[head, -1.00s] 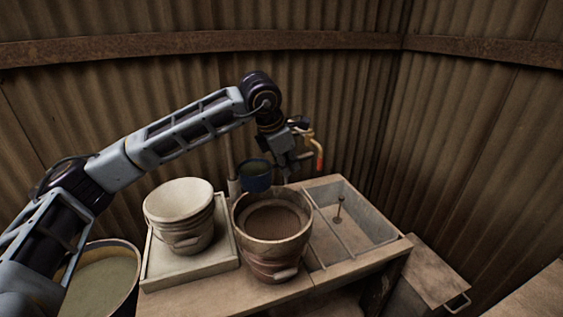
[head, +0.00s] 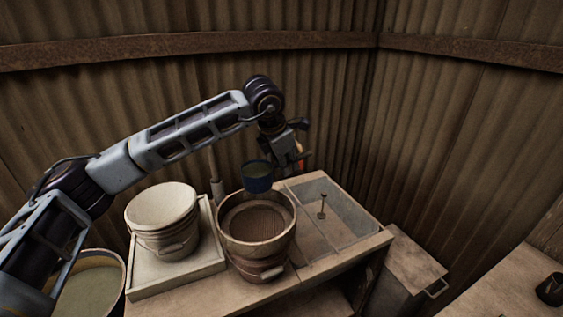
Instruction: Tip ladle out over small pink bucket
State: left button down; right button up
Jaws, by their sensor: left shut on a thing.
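My left gripper (head: 283,154) is shut on the handle of the ladle (head: 257,183), behind the bucket in the middle of the bench. The ladle's dark blue cup looks upright, with greenish liquid in it, and appears just above the bucket's back rim. The small pink bucket (head: 262,270) is brownish pink with a pale handle grip. A wide beige-rimmed sieve-like piece (head: 229,240) with a brown mesh floor seems to sit on its top. Most of the ladle's handle is hidden by the gripper; an orange part shows beside it. My right gripper is out of view.
Pale stacked buckets (head: 165,238) stand on a tray (head: 205,262) to the left. A large tub of greenish liquid (head: 122,268) is at lower left. A divided trough (head: 350,205) with a small upright rod lies right. A dark cup (head: 550,290) stands far right. Corrugated walls close the back.

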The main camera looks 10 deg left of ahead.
aim_at(298, 157)
pick_arm(q)
jog(key=shift+w+d+r+p, duration=0.1)
jog(key=shift+w+d+p, duration=0.25)
jog(key=shift+d, duration=0.5)
jog(key=shift+w+d, duration=0.25)
jog(key=shift+d, duration=0.35)
jog(key=shift+f, duration=0.2)
jog(key=shift+f+b, duration=0.25)
jog(key=shift+b, duration=0.05)
jog(key=shift+f, duration=0.2)
jog(key=f+b, duration=0.1)
jog(key=b, duration=0.1)
jog(key=shift+f+t+h+b, duration=0.2)
jog(key=shift+t+h+b, duration=0.1)
jog(key=shift+h, duration=0.1)
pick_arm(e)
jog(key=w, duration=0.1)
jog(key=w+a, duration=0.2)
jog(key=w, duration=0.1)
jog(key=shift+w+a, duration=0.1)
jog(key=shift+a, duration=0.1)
